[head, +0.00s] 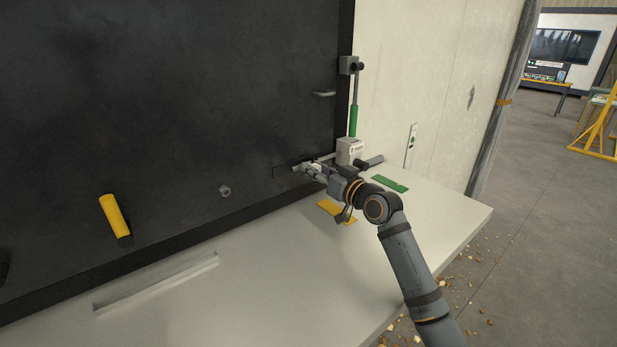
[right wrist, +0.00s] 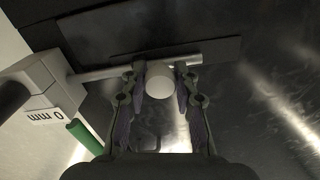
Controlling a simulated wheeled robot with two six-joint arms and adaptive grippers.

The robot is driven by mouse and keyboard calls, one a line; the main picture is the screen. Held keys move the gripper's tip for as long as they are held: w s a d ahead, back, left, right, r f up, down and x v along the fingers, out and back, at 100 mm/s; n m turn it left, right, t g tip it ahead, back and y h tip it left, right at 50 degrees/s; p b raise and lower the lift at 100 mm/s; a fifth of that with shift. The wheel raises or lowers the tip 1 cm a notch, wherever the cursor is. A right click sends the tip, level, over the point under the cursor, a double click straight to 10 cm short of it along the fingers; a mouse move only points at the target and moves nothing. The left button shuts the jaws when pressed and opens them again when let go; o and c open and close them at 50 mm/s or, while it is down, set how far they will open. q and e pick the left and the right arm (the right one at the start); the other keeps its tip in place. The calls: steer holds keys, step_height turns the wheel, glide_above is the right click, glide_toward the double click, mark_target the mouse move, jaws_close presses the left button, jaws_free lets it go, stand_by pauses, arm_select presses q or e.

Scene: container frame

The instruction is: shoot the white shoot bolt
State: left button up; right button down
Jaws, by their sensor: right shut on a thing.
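The white shoot bolt shows in the right wrist view as a metal rod (right wrist: 100,73) with a round white knob (right wrist: 159,86). The rod runs left into a white block (right wrist: 45,88) marked "0 mm". My right gripper (right wrist: 160,74) has one finger on each side of the knob and is shut on it. In the head view my right gripper (head: 315,169) is low against the dark panel, just left of the white block (head: 350,150). The gripper hides most of the bolt there. My left gripper is not in view.
A green-handled vertical bolt (head: 353,120) stands above the white block. A yellow handle (head: 115,216) and a small round knob (head: 225,191) are on the dark panel (head: 170,90).

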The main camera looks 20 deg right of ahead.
mark_target(321, 170)
steer(key=shift+r, duration=0.1)
steer(key=c, duration=1.4)
jaws_free()
steer(key=shift+d, duration=0.1)
steer(key=o, duration=0.4)
steer(key=shift+w+d, duration=0.1)
steer(key=shift+d, duration=0.15)
steer(key=shift+s, duration=0.3)
steer(key=v, duration=0.6)
steer(key=shift+w+d, duration=0.1)
steer(key=shift+d, duration=0.05)
steer(key=shift+s, duration=0.55)
